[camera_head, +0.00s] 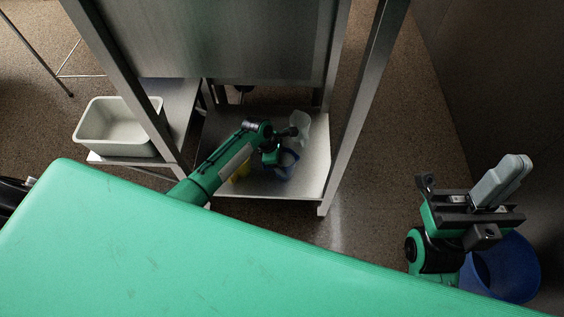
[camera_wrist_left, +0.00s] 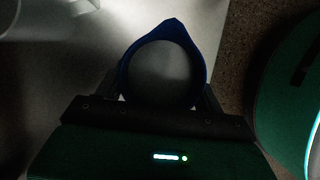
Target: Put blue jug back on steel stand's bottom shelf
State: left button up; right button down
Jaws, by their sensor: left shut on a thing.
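The blue jug (camera_head: 289,168) is at the bottom shelf (camera_head: 312,183) of the steel stand, under my left gripper (camera_head: 274,150). My left gripper is shut on the jug and partly hides it from above. In the left wrist view the jug's blue rim (camera_wrist_left: 207,66) and pointed spout face away from the gripper, above the pale shelf surface (camera_wrist_left: 70,60). Whether the jug's base touches the shelf cannot be told. My right gripper (camera_head: 478,208) is far to the right, away from the stand; its finger gap is unclear.
A clear jug (camera_head: 301,124) stands behind the blue one, and a yellow item (camera_head: 240,174) is partly hidden by my arm. A pale tub (camera_head: 112,127) sits on a low shelf at left. Stand legs (camera_head: 352,120) flank the shelf. A blue bin (camera_head: 512,268) is below my right gripper.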

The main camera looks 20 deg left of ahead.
dwell(0.3)
pick_arm(q)
jog(key=o, duration=1.4)
jog(key=shift+f, duration=0.2)
